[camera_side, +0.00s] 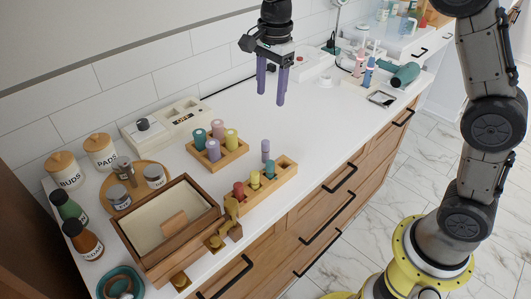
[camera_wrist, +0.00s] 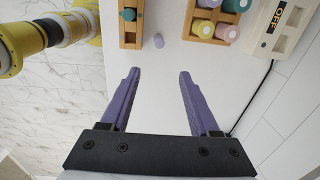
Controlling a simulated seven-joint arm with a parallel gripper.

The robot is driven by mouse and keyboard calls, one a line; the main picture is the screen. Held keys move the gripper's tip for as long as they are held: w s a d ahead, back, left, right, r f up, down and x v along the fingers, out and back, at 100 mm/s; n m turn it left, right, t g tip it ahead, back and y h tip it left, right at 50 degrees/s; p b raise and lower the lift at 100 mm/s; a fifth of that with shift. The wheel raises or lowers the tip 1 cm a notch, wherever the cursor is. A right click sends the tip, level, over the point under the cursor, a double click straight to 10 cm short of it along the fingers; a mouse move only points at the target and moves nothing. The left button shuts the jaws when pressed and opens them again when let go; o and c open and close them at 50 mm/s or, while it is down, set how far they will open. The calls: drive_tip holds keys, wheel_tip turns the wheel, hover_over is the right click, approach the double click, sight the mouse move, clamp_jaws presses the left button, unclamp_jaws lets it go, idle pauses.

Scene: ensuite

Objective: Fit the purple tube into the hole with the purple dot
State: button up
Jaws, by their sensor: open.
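A slim purple tube (camera_side: 265,151) stands upright on the white counter, just behind a long wooden rack (camera_side: 285,178). In the wrist view the tube (camera_wrist: 158,41) is beside the rack (camera_wrist: 131,40), apart from it and ahead of my fingertips. The rack holds a red, a yellow and a teal tube; its right end has a place with no tube. A purple dot cannot be made out. My gripper (camera_side: 271,97) has purple fingers pointing down, spread apart and empty, high above the counter beyond the tube. It also shows in the wrist view (camera_wrist: 160,74).
A wooden tray (camera_side: 238,155) of several thicker teal, purple, yellow and mauve cylinders stands left of the tube. A wooden box (camera_side: 150,262), jars and bottles fill the left end. The middle counter is clear.

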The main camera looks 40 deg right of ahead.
hover_over(265, 141)
drive_tip(key=shift+g, duration=0.3)
drive_tip(key=f, duration=1)
drive_tip(key=shift+s+d+f, duration=0.2)
drive_tip(key=shift+s+f, duration=0.1)
drive_tip(key=shift+f, duration=0.05)
drive_tip(key=shift+w+a+f, duration=0.1)
drive_tip(key=shift+w+f, duration=0.05)
drive_tip(key=shift+f, duration=1.35)
drive_tip(key=shift+w+a+f, duration=0.1)
drive_tip(key=shift+f, duration=1.35)
clamp_jaws()
